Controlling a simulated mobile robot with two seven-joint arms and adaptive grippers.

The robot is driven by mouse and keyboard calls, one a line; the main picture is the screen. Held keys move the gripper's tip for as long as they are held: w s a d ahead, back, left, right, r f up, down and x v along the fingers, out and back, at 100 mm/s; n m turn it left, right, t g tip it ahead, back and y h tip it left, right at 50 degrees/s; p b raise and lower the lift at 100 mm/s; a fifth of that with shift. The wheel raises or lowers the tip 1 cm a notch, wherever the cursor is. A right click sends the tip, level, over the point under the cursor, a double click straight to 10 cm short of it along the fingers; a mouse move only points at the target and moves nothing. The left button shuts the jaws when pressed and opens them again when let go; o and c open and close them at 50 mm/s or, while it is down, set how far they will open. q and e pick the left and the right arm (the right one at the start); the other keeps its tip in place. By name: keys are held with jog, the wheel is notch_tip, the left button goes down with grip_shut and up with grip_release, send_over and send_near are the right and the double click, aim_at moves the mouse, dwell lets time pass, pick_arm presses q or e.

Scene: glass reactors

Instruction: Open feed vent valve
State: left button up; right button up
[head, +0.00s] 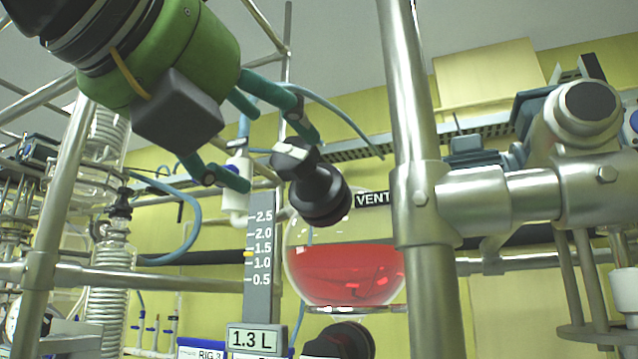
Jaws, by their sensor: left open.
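My left gripper (277,157), with a green body and teal fingers, comes in from the upper left. It is open. The valve is at the top of a round glass feed vessel (347,270) holding red liquid. A VENT label (373,199) is beside the valve, partly hidden by a metal post. My right gripper is not in view.
A thick metal post (412,110) with a clamp (425,205) stands just right of the vessel. A level scale (260,265) and a display reading 1.3 L (252,338) are left of it. Another black fitting (340,341) is below. Glass coils (108,285) stand farther left.

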aim_at(289, 155)
pick_arm(q)
jog(key=shift+w+d+r+p, duration=0.1)
jog(key=shift+w+r+p, duration=0.05)
jog(key=shift+r+p, duration=0.2)
jog(key=shift+p+x, duration=0.95)
jog(key=shift+p, duration=0.05)
jog(key=x, duration=0.2)
jog(key=shift+w+d+p, duration=0.1)
jog(key=shift+w+p, duration=0.2)
jog(key=shift+w+f, duration=0.1)
jog(key=shift+w, duration=0.15)
jog(key=shift+s, duration=0.15)
jog(key=shift+c, duration=0.4)
jog(key=shift+s, duration=0.1)
jog(key=c, duration=1)
jog(key=shift+n, duration=0.3)
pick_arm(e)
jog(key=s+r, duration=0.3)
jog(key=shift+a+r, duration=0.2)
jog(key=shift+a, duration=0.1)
